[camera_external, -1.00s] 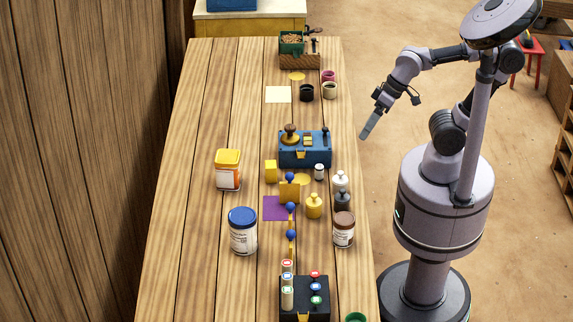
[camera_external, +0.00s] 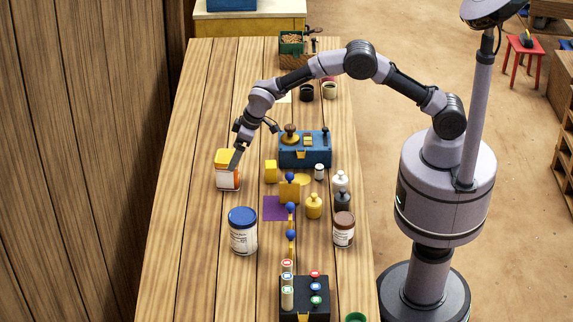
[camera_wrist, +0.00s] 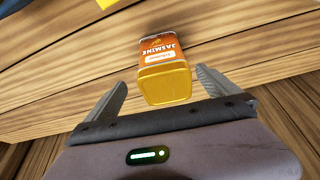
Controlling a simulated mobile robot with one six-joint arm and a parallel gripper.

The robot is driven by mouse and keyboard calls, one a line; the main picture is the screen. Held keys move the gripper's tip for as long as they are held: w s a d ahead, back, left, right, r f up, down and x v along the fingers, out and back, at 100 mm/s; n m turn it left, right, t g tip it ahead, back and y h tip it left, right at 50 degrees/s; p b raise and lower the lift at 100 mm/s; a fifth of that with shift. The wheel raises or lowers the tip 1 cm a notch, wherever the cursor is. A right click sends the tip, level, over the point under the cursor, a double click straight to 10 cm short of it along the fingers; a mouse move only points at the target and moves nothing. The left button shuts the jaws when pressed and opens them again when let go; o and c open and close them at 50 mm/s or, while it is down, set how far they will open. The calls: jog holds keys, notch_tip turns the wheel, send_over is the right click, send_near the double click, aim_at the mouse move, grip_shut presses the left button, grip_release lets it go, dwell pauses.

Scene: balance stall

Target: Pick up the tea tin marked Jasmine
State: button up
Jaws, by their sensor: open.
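The Jasmine tea tin (camera_external: 229,178) stands on the left part of the wooden table in the external view. It has a yellow lid and an orange and white label. In the wrist view the Jasmine tin (camera_wrist: 163,60) appears upside down, its name readable on the orange label, its yellow lid nearest me. My gripper (camera_external: 236,160) is at the tin in the external view and covers part of its right side. In the wrist view my gripper (camera_wrist: 160,84) is open, with one finger on each side of the lid and gaps between. I cannot tell its exact height over the tin.
A white jar with a blue lid (camera_external: 243,232) stands nearer the camera. To the right are a yellow block (camera_external: 271,171), a blue box (camera_external: 306,150) and a purple mat (camera_external: 272,208). The wooden table (camera_external: 190,215) is bare left of the tin.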

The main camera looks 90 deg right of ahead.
jog(key=b+x, duration=0.1)
jog(key=x, duration=0.3)
jog(key=b+x, duration=0.1)
jog(key=x, duration=0.1)
jog(key=shift+w+a+f+b, duration=0.25)
jog(key=shift+w+b, duration=0.05)
jog(key=shift+w, duration=0.05)
jog(key=shift+r, duration=0.1)
jog(key=shift+c, duration=0.4)
